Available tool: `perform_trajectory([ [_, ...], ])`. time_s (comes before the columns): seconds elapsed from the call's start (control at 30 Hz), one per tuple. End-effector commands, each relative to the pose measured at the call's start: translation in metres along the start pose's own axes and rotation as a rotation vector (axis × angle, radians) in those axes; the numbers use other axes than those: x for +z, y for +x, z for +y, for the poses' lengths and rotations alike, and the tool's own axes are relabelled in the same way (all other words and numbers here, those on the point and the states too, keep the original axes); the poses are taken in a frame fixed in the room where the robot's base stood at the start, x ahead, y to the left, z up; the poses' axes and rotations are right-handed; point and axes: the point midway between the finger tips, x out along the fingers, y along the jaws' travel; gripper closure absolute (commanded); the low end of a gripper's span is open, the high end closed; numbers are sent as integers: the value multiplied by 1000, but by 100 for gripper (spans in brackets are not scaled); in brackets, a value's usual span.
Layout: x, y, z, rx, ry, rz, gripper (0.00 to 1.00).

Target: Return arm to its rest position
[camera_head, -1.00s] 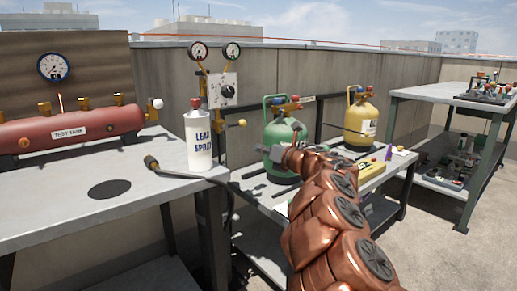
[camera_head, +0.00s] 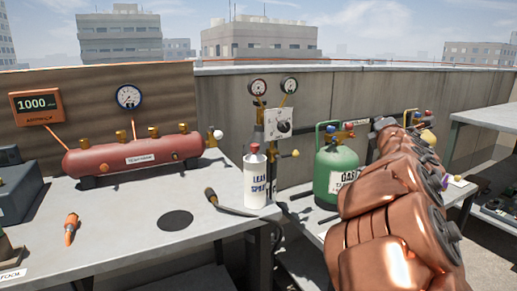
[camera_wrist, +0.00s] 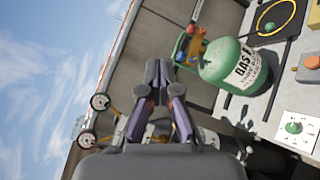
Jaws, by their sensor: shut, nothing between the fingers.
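My copper-coloured arm fills the right of the head view. Its end, my gripper (camera_head: 383,123), is raised in front of the back wall, to the right of the green gas cylinder (camera_head: 335,172). In the wrist view my gripper (camera_wrist: 158,75) shows its fingertips together, with nothing between them. The green cylinder (camera_wrist: 232,62) lies to the right of the fingers in that tilted view, apart from them. The arm hides most of the yellow cylinder in the head view.
The left bench (camera_head: 130,235) holds a red tank (camera_head: 135,153), a leak spray bottle (camera_head: 255,183), a black-handled tool (camera_head: 228,205) and an orange-handled tool (camera_head: 71,228). Two gauges on a panel (camera_head: 278,124) stand behind. A grey bench (camera_head: 490,118) stands at right.

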Motion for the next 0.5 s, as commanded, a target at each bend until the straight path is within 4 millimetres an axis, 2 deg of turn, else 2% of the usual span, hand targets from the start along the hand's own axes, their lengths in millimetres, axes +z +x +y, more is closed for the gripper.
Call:
perform_trajectory([
  [0.03, 24, -10, 19, -32, 69, -43, 100],
  [0.2, 76, -50, 17, -182, 327, -192, 100],
  [0.33, 99, -86, 10, -301, 527, -290, 100],
  [0.5, 109, -140, -6, -478, 781, -399, 100],
])
